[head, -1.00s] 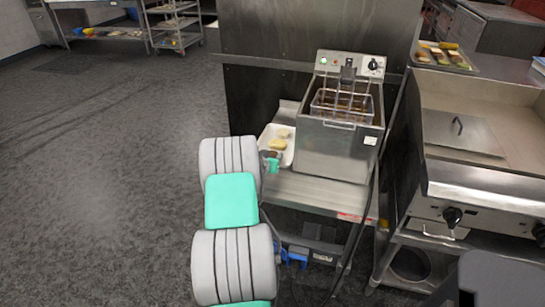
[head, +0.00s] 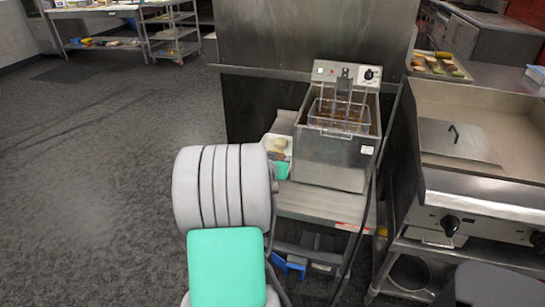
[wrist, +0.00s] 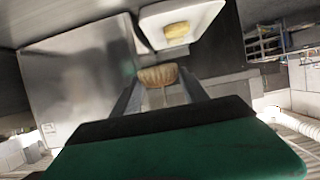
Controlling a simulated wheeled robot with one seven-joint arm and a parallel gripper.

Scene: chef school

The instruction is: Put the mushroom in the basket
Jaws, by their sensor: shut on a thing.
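The mushroom (wrist: 158,75), with a brown ribbed cap and pale stem, is between the two fingers of my gripper (wrist: 159,92), which is shut on it in the wrist view. The wire basket (head: 343,114) sits in the top of the steel deep fryer (head: 335,158), to the right of my arm in the head view. My gripper is left of the fryer, apart from the basket. In the head view, my arm hides most of the gripper and the mushroom.
A white tray (wrist: 203,17) with a yellowish food piece (wrist: 177,32) lies beside the fryer, on the steel stand (head: 305,202). A griddle (head: 455,101) stands to the right, with a food tray (head: 438,66) behind it. Open floor lies left.

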